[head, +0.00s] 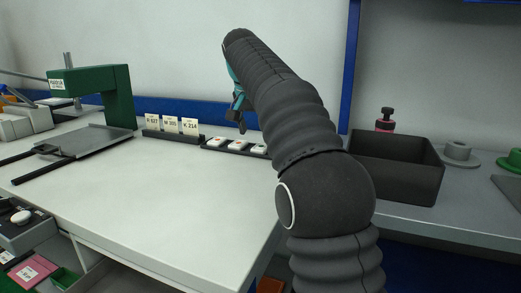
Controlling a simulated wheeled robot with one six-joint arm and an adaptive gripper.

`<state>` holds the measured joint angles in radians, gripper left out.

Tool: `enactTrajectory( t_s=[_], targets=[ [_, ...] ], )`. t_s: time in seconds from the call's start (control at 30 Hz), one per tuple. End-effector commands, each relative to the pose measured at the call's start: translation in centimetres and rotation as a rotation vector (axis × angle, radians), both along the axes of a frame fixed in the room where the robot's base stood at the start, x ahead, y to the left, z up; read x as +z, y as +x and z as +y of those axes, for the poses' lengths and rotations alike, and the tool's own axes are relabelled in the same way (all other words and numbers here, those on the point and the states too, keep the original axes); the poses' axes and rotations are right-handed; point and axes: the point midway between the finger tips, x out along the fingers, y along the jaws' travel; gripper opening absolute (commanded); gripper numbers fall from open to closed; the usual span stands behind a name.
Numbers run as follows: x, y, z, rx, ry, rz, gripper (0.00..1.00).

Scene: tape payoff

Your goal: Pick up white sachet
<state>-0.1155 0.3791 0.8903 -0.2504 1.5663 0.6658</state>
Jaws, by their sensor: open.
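Several small white items, some with a red mark, lie in a low dark tray (232,150) at the back edge of the white table. They include a left one (219,142), a middle one (238,144) and a right one (258,148). They are too small to tell whether one is the white sachet. My gripper (238,118) is above this tray, fingers pointing down, open. It is partly hidden behind my arm, and nothing shows between its fingers.
A card rack (172,136) with several cards stands left of the tray. A green press (118,95) stands farther left. A dark open bin (405,182) and a red bottle (385,124) are on the right counter. The front of the white table (150,205) is clear.

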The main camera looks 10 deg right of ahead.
Motion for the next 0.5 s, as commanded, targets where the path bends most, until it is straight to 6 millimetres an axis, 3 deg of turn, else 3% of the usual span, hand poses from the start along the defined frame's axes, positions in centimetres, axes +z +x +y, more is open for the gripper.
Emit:
enactTrajectory(
  t_s=[0.5],
  targets=[
    [-4.7, 2.0, -1.2, -0.002, 0.0, 0.001, 0.75]
  ],
)
